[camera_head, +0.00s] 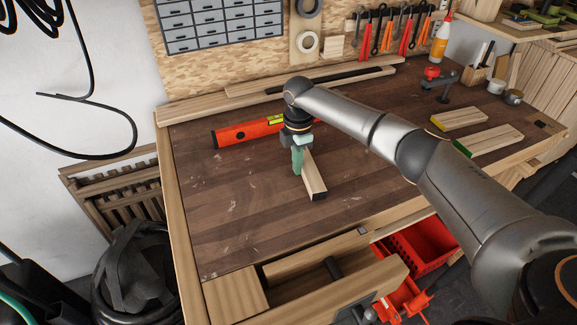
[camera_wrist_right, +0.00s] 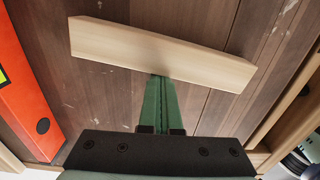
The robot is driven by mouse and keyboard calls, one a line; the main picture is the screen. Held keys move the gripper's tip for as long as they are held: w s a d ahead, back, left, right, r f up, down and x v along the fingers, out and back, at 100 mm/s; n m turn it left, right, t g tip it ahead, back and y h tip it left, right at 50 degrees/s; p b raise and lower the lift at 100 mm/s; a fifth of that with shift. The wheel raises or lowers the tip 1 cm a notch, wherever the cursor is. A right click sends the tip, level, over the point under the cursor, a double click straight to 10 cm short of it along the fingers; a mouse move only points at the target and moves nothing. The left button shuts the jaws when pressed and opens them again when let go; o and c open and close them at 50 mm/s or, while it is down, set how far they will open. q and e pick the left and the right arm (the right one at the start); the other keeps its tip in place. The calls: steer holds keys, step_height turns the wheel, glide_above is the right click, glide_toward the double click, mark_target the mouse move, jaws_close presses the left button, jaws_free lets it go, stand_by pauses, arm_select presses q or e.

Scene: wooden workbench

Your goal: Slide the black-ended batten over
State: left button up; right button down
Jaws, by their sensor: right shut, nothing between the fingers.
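The black-ended batten (camera_head: 313,174) is a short pale wooden block lying on the workbench, with its black end toward the front edge. My right gripper (camera_head: 297,168) is shut and empty, low over the bench along the batten's left side. In the right wrist view the batten (camera_wrist_right: 160,52) lies across, just beyond the tips of the closed green fingers (camera_wrist_right: 159,95). The tips are at or very near its long side; I cannot tell whether they touch. Its black end does not show there. The gripper and wrist hide its far end in the head view. My left gripper is not in view.
A red spirit level (camera_head: 240,133) lies behind and left of the gripper. A yellow-ended batten (camera_head: 462,118) and a green-ended batten (camera_head: 492,138) lie at the right. Long planks (camera_head: 215,106) line the back. The bench (camera_head: 235,205) is bare at the front left.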

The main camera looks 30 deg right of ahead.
mark_target(343, 157)
steer(key=d, duration=0.8)
steer(key=shift+d, duration=0.1)
steer(key=d, duration=0.1)
steer(key=d+b, duration=0.1)
steer(key=d, duration=0.3)
steer(key=shift+s+d+f, duration=0.15)
steer(key=shift+s+d, duration=0.1)
steer(key=shift+d+b, duration=0.3)
steer(key=shift+d, duration=0.05)
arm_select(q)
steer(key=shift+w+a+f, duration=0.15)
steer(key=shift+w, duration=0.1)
arm_select(e)
steer(key=shift+d, duration=0.1)
